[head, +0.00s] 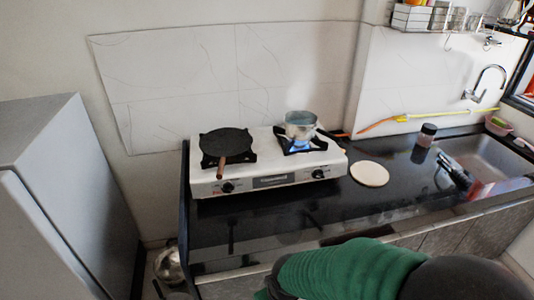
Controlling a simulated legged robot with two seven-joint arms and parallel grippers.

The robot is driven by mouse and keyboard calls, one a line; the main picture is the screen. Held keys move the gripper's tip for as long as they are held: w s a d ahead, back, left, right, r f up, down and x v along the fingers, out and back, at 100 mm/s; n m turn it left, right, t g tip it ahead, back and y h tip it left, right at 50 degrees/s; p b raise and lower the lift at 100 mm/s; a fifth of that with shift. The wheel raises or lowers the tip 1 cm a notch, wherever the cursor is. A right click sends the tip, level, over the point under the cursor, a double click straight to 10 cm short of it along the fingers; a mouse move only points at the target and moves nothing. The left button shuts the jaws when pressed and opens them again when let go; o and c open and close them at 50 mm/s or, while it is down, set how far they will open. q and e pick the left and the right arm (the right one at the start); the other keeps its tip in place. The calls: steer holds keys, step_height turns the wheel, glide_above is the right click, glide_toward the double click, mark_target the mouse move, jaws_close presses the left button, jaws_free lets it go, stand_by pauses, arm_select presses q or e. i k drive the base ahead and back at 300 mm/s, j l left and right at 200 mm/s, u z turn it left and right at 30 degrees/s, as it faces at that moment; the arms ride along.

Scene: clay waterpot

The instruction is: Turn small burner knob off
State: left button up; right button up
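A white two-burner stove (272,158) stands on the black counter in the head view. Its left knob (228,187) and right knob (318,174) are dark and sit on the front panel. A blue flame shows at the right burner (299,147), under a metal pot (300,125). A flat dark pan (226,142) with a brown handle rests on the left burner, where I see no flame. The knob markings are too small to read. Neither of my grippers can be made out in this view.
A round pale board (369,173) lies right of the stove. A jar (426,135) and a dark object (455,173) are near the sink (490,160). A grey cabinet (50,150) stands left.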

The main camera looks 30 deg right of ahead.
mark_target(318, 175)
steer(key=z, duration=1.35)
steer(key=i+l+u, duration=0.45)
steer(key=l+u, duration=0.15)
steer(key=u, duration=0.15)
